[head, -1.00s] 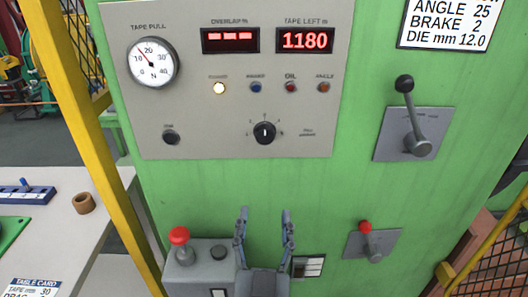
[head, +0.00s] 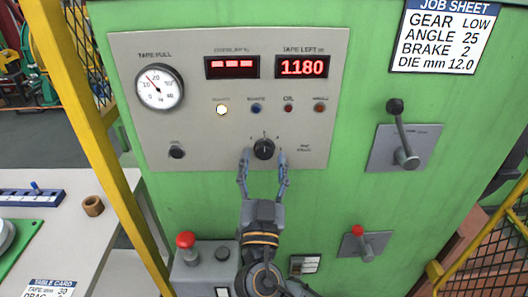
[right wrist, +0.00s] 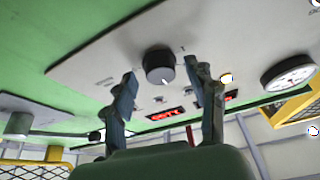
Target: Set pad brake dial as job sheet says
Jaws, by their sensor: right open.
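The pad brake dial is a black round knob (head: 264,149) low on the grey control panel (head: 215,135). Its small scale marks are too blurred to read. The job sheet (head: 440,36) at the top right reads GEAR LOW, ANGLE 25, BRAKE 2, DIE mm 12.0. My right gripper (head: 264,161) is open, its two fingers just below and either side of the knob. In the right wrist view the knob (right wrist: 160,66) shows beyond and between the open fingers (right wrist: 166,92), with nothing held. My left gripper is not in view.
A lever (head: 403,135) and a red-knobbed lever (head: 362,243) stick out on the right. A box with a red button (head: 185,240) stands below the panel. A yellow post (head: 85,120) and a white table (head: 110,215) are at the left.

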